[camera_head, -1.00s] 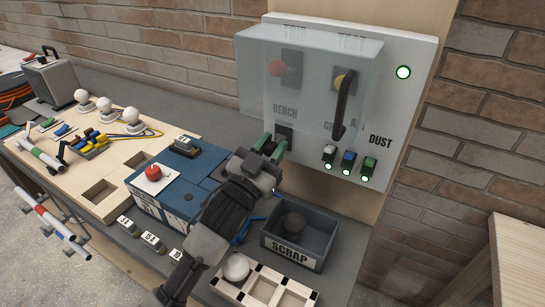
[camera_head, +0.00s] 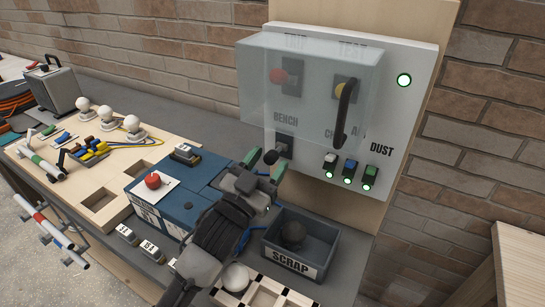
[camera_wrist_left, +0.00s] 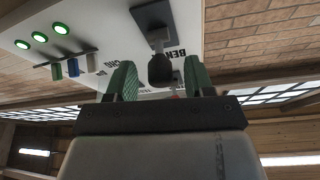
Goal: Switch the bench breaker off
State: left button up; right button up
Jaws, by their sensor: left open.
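The bench breaker (camera_head: 286,143) is a dark plate on the white panel under the word BENCH. Its lever, with a black knob (camera_head: 270,157), sticks out toward me. My left gripper (camera_head: 265,166) is open and empty, just below and in front of the knob, its green fingers pointing at the panel. In the left wrist view, which is upside down, the knob (camera_wrist_left: 160,69) shows beyond the fingertips, between the two green fingers (camera_wrist_left: 159,80), and the breaker plate (camera_wrist_left: 153,22) is behind it. I see no clear contact. My right gripper is not in view.
A clear cover (camera_head: 300,90) with a black handle (camera_head: 343,112) juts out above the breaker. White, blue and green switches (camera_head: 349,167) with lit green lamps sit to the right. Below are the scrap bin (camera_head: 325,250) and a blue box (camera_head: 200,172) with a red button.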

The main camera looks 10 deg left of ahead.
pick_arm(q)
jog(key=b+v, duration=0.1)
jog(key=v, duration=0.7)
jog(key=shift+s+b, duration=0.35)
jog(key=shift+b, duration=0.05)
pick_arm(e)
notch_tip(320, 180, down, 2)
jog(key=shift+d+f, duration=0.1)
pick_arm(q)
jog(key=shift+a+f, duration=0.1)
jog(key=shift+a, duration=0.05)
